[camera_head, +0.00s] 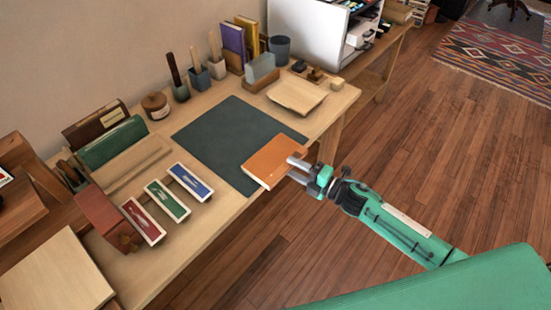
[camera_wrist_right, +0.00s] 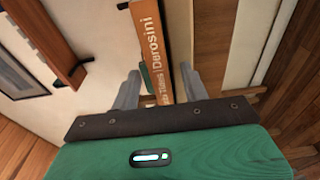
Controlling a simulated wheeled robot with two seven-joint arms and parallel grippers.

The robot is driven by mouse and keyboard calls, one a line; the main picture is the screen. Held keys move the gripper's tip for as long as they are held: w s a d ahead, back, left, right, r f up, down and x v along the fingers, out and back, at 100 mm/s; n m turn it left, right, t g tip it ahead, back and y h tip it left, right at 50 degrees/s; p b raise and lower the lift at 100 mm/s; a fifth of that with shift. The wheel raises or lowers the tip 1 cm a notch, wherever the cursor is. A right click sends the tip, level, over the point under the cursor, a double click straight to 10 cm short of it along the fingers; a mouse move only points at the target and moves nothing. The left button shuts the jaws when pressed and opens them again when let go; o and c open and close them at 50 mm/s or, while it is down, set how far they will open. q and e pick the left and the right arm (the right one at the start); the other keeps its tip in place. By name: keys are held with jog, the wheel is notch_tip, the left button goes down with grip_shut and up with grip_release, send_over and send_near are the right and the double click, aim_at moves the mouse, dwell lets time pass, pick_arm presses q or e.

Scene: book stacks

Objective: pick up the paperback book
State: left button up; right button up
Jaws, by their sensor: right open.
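The paperback book (camera_head: 274,160) is orange and lies flat at the front right corner of a dark mat (camera_head: 225,135), by the table's front edge. In the right wrist view its orange spine (camera_wrist_right: 152,50) shows lettering and lies between my two fingers. My right gripper (camera_head: 297,169) is open at the book's front right edge, one finger overlapping that edge in the head view. The fingers also show in the right wrist view (camera_wrist_right: 160,90), with a gap on each side of the spine. I cannot tell whether either finger touches the book. My left gripper is out of view.
Three small boxes, red (camera_head: 144,221), green (camera_head: 167,200) and blue (camera_head: 189,182), lie left of the mat. Pots and upright books (camera_head: 234,45) stand along the back. A wooden tray (camera_head: 297,93) is at the right. Open floor (camera_head: 420,140) lies beyond the table's front edge.

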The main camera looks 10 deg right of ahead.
grip_shut()
jog(key=shift+r, duration=0.1)
